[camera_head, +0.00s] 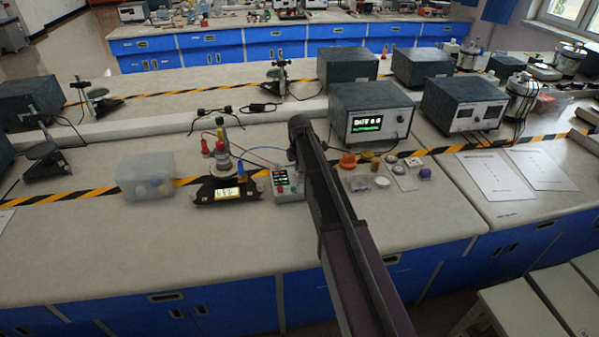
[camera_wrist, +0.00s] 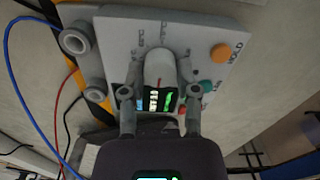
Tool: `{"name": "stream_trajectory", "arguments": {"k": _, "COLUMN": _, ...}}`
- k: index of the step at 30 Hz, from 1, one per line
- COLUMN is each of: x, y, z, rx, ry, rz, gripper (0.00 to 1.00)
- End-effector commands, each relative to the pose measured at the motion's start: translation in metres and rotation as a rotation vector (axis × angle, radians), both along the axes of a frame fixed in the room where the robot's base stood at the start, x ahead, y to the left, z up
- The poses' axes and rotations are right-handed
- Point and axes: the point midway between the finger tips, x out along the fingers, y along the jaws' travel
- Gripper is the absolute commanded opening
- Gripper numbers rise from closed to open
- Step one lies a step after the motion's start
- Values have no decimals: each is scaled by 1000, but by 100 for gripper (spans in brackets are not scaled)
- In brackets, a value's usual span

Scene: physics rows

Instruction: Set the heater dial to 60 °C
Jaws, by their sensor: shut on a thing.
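The heater control box (camera_wrist: 213,28) is a light grey unit close up in the wrist view. It carries a pale round dial (camera_wrist: 159,68), a small lit display (camera_wrist: 156,99), an orange button (camera_wrist: 221,53) and a teal button (camera_wrist: 205,86). My gripper (camera_wrist: 160,62) has one finger on each side of the dial and is shut on it. The display digits are too small and partly covered to read. In the head view the box (camera_head: 287,188) sits on the bench beside my arm, which hides the gripper there.
Blue and red cables run from the box to a metal vessel (camera_head: 222,154) by a yellow-lit display unit (camera_head: 227,193). A clear bin (camera_head: 146,177) stands left. The front bench surface is clear.

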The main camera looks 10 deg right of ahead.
Motion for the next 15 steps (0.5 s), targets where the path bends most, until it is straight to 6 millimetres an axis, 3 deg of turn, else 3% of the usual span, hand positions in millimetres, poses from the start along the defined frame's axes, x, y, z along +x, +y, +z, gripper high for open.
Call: {"name": "stream_trajectory", "arguments": {"k": 15, "x": -1, "y": 0, "z": 0, "rx": 0, "ry": 2, "rz": -348, "gripper": 0}}
